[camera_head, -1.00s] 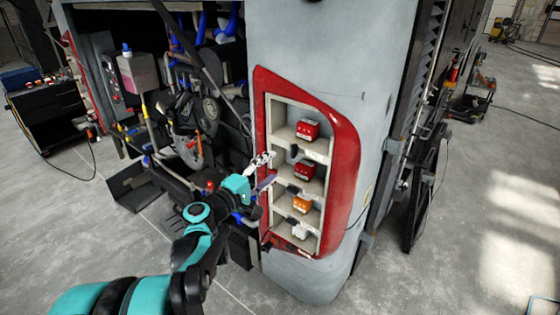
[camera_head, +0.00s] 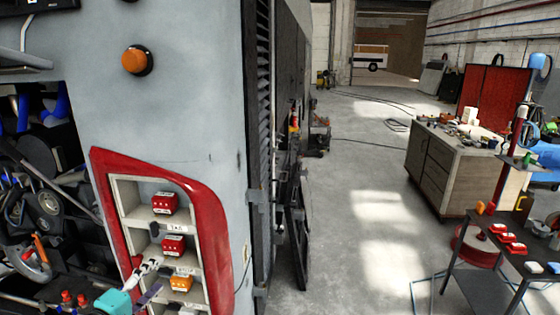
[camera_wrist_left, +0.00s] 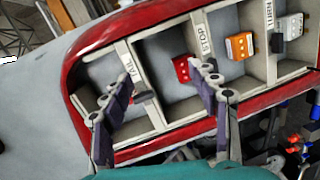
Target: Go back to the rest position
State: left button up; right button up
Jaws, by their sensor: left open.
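My left gripper (camera_head: 146,280) is at the lower left of the head view, in front of the red-framed lamp panel (camera_head: 215,220) on the grey coach body. Its two fingers are spread apart with nothing between them; they also show in the left wrist view (camera_wrist_left: 160,100), over the panel's compartments. The panel holds a red lamp (camera_head: 165,203) at the top, a second red lamp (camera_head: 173,245) below it, then an orange lamp (camera_head: 181,283). A white lamp shows in the wrist view (camera_wrist_left: 290,26). My right gripper is not in view.
The coach's open engine bay (camera_head: 40,200) is at the left. A wooden workbench (camera_head: 455,165) with tools stands at the right, and a dark table (camera_head: 500,250) with red parts is in front of it. Open concrete floor (camera_head: 365,220) lies between coach and bench.

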pick_arm(q)
jog(key=s+d+f+m+g+h+b, duration=0.1)
jog(key=s+d+f+m+g+b, duration=0.3)
jog(key=d+f, duration=0.7)
jog(key=s+d+f+m+g+y+b, duration=0.4)
jog(key=s+d+f+m+b, duration=0.1)
jog(key=s+f+m, duration=0.5)
jog(key=shift+s+f+g, duration=0.3)
jog(key=shift+s+f, duration=0.4)
jog(key=shift+s, duration=0.35)
jog(key=shift+w+d, duration=0.1)
jog(key=shift+w, duration=0.05)
